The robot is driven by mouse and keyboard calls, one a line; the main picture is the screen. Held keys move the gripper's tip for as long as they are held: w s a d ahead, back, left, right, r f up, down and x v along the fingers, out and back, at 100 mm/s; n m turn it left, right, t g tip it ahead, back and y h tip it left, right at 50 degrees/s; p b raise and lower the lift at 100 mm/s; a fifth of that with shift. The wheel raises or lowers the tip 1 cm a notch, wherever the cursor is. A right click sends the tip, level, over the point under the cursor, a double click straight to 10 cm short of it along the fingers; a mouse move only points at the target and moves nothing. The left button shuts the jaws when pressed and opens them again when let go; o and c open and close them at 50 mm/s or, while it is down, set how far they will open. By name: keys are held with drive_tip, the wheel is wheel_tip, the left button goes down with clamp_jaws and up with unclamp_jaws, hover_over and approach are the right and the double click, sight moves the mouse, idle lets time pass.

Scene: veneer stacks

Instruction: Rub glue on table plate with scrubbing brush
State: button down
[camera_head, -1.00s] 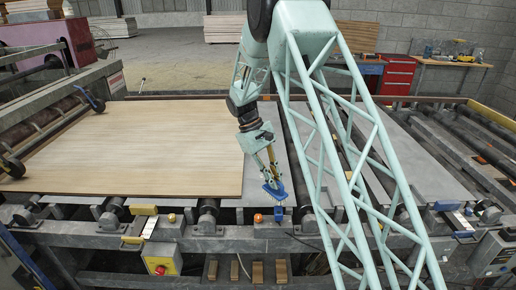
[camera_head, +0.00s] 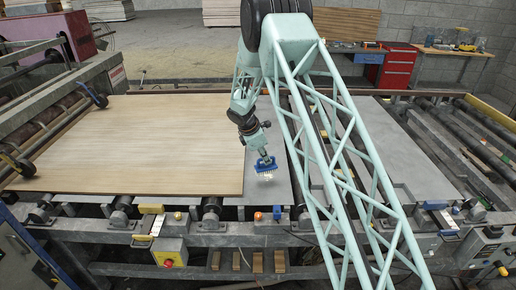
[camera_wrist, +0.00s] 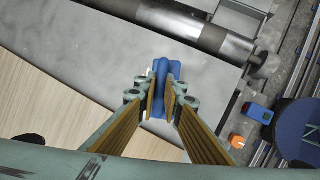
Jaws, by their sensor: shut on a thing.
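My gripper (camera_head: 263,150) is shut on the blue scrubbing brush (camera_head: 266,165) and holds it over the grey table plate (camera_head: 262,200), just right of the wood sheet. The pale bristles point down and toward the camera, and the brush looks tilted. I cannot tell whether the bristles touch the plate. In the wrist view the brush (camera_wrist: 165,72) sits between the two finger pads, above the same grey plate (camera_wrist: 95,62). I cannot make out any glue on the plate.
A wide wood sheet (camera_head: 130,140) covers the left part of the table. Rollers (camera_head: 212,210) run along the front edge, with an orange button (camera_head: 258,215) and a small blue box (camera_head: 277,212). Another grey plate (camera_head: 400,160) lies to the right, beyond my lattice arm.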

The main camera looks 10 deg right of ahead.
drive_tip(key=shift+w+a+r+n+t+y+p, duration=0.1)
drive_tip(key=shift+w+a+n+t+y+p, duration=0.2)
drive_tip(key=shift+w+a+n+p, duration=0.45)
drive_tip(key=shift+w+a+r+n+t+y+p, duration=0.1)
drive_tip(key=shift+w+a+n+t+y+p, duration=0.25)
drive_tip(key=shift+w+n, duration=0.75)
drive_tip(key=shift+w+a+r+n+t+y+p, duration=0.1)
drive_tip(key=shift+w+a+n+t+y+p, duration=0.2)
drive_tip(key=shift+w+n+p, duration=0.6)
drive_tip(key=shift+s+f+b, duration=0.15)
drive_tip(key=shift+s+b, duration=0.1)
drive_tip(key=shift+b, duration=0.05)
